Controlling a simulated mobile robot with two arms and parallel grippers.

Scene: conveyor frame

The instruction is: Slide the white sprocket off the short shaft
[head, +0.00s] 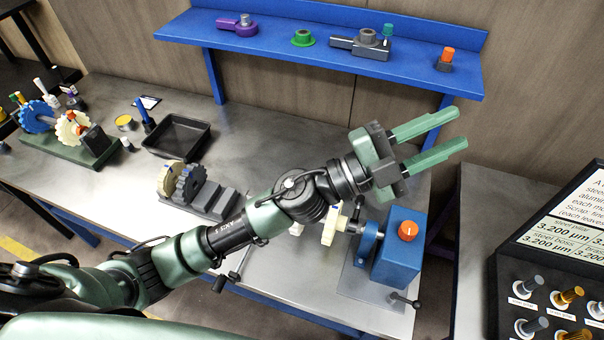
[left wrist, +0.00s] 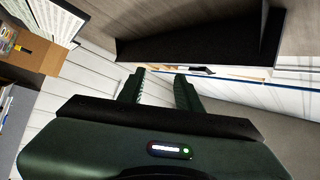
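A white, cream-toned sprocket (head: 68,130) stands upright on the green-based frame (head: 78,146) at the far left of the bench, right of a blue sprocket (head: 36,116). Its shaft is too small to make out clearly. My left gripper (head: 461,129) is far from it, at the right, raised in front of the blue shelf. Its two green fingers are apart with nothing between them. The left wrist view also shows the open, empty fingers (left wrist: 160,78). My right gripper is in neither view.
A black tray (head: 178,136) and a dark rack (head: 214,199) holding a cream and a grey wheel are on the bench. A blue machine (head: 399,250) with an orange knob is at the right. The blue shelf (head: 290,45) bears several small parts.

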